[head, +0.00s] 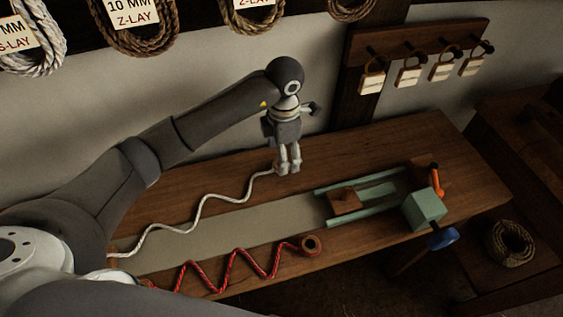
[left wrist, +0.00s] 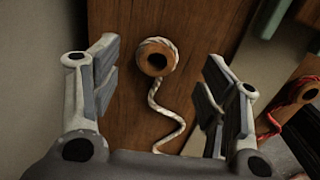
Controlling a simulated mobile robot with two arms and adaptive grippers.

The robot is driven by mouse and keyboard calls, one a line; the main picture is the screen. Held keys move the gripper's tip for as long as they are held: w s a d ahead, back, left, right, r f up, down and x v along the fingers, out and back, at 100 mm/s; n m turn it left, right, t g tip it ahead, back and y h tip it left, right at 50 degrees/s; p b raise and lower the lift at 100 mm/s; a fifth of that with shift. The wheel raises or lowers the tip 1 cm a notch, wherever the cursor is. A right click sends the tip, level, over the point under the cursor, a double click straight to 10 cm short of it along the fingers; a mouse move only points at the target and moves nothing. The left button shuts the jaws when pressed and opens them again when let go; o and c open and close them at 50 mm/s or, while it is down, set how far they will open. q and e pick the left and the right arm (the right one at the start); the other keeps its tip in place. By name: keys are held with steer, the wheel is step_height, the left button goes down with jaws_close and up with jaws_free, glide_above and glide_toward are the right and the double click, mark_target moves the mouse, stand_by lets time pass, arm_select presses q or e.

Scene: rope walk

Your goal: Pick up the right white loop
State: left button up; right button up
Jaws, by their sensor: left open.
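The right white loop (left wrist: 168,45) is the rope end wrapped around a round wooden piece (left wrist: 157,61) with a dark hole, on the wooden table. The white rope (head: 202,212) runs from it in waves to the left in the head view. My left gripper (head: 289,169) points down over that end and mostly hides the loop there. In the left wrist view, my left gripper (left wrist: 162,82) is open, with one finger on each side of the loop's rope and nothing between the pads held. My right gripper is not in view.
A red rope (head: 233,263) zigzags along the table's front edge to its own wooden ring (head: 311,245). A green slide frame (head: 371,191) with a wooden block (head: 345,201) and blue handle (head: 442,238) stands to the right.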

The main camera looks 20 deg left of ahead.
arm_select(q)
step_height(320, 180, down, 3)
steer(key=shift+a+r, duration=0.15)
steer(key=shift+f, duration=0.5)
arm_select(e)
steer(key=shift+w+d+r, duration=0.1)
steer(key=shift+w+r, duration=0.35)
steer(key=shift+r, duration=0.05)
arm_select(q)
steer(key=c, duration=0.9)
steer(key=shift+c, duration=0.2)
